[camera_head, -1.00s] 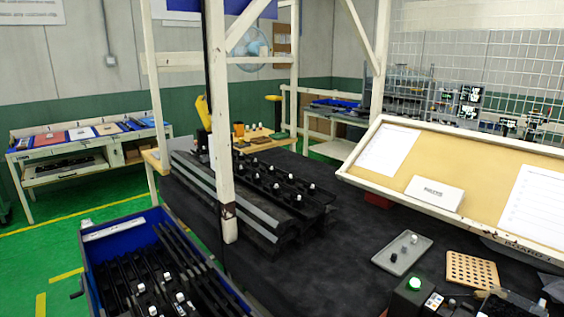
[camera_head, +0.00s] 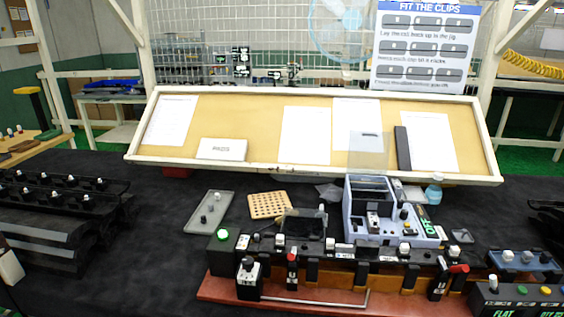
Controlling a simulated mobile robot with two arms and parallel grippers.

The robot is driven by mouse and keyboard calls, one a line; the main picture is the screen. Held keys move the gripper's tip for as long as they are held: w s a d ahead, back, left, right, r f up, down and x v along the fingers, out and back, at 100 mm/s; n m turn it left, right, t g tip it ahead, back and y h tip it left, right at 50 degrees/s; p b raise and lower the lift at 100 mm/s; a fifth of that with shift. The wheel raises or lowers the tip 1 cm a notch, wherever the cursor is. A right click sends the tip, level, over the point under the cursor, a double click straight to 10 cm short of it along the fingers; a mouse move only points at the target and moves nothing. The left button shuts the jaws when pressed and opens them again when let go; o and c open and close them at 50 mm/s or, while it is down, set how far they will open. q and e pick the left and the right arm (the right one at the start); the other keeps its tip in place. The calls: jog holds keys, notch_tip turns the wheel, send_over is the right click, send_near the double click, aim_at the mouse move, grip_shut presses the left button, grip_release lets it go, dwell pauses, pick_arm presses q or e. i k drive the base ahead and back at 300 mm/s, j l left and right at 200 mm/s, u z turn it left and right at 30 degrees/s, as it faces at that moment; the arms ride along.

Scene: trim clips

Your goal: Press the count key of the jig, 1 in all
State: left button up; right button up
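The jig (camera_head: 330,252) is a long black bar on a red base at the front centre right. It carries several white-topped posts and clamps with red parts. A round green button (camera_head: 222,234) sits on the box at its left end. A blue-grey device (camera_head: 373,212) with a dark knob and a small green-lit display (camera_head: 431,228) stands just behind the bar. A black box (camera_head: 515,299) with green lettering and white, green and yellow buttons is at the lower right, cut off by the frame. I cannot tell which key is the count key.
A grey tray (camera_head: 209,212) and a perforated wooden block (camera_head: 269,205) lie behind the jig's left end. A tilted board (camera_head: 258,138) with papers spans the back. Black rails (camera_head: 62,240) lie at left. The dark table (camera_head: 150,270) is bare between rails and jig.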

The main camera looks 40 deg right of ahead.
aim_at(522, 290)
jog(key=z, duration=2.9)
